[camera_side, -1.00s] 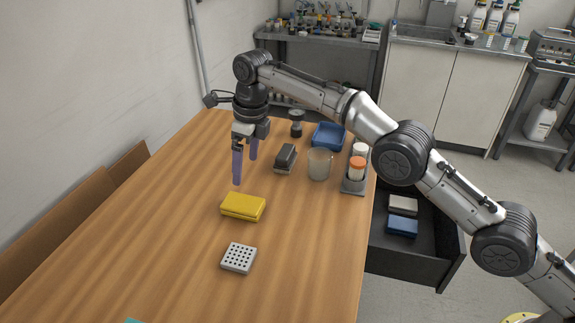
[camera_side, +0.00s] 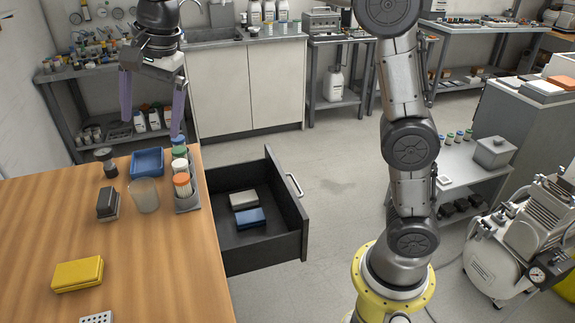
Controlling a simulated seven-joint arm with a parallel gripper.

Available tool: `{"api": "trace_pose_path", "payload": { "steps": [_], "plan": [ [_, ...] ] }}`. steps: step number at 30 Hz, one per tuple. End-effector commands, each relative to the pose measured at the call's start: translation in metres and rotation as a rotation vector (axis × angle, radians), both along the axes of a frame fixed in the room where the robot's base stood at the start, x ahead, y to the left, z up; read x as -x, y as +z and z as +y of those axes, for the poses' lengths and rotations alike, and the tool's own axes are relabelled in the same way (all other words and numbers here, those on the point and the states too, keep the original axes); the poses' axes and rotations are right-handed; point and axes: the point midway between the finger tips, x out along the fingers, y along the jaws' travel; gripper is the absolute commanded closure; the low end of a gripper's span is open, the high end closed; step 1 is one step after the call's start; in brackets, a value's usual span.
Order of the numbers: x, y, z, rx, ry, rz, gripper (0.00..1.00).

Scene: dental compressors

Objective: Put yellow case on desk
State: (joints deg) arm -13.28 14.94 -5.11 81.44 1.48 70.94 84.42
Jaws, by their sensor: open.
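The yellow case (camera_side: 78,274) lies flat on the wooden desk (camera_side: 158,285), at the left of the picture. Nothing touches it. My gripper (camera_side: 150,116) is open and empty, with its two purple fingers pointing down. It is in the upper left of the picture, above the far end of the desk and well away from the yellow case.
An open drawer (camera_side: 290,232) at the desk's right side holds a grey case (camera_side: 243,199) and a blue case (camera_side: 250,218). A blue tray (camera_side: 147,163), a clear beaker (camera_side: 144,196), a dark block (camera_side: 108,204) and a bottle rack (camera_side: 188,205) stand at the desk's far end.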

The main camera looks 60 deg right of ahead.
Motion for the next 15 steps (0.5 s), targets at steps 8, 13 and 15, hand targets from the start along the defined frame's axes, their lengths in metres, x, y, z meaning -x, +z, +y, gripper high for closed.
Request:
{"api": "trace_pose_path", "payload": {
  "steps": [8,13,15],
  "plan": [
    [0.117,0.003,-0.063,0.182,0.436,-0.118,0.00],
    [0.188,-0.023,-0.089,0.319,0.704,-0.175,0.00],
    [0.215,-0.037,-0.096,0.377,0.809,-0.194,0.00]
  ]
}}
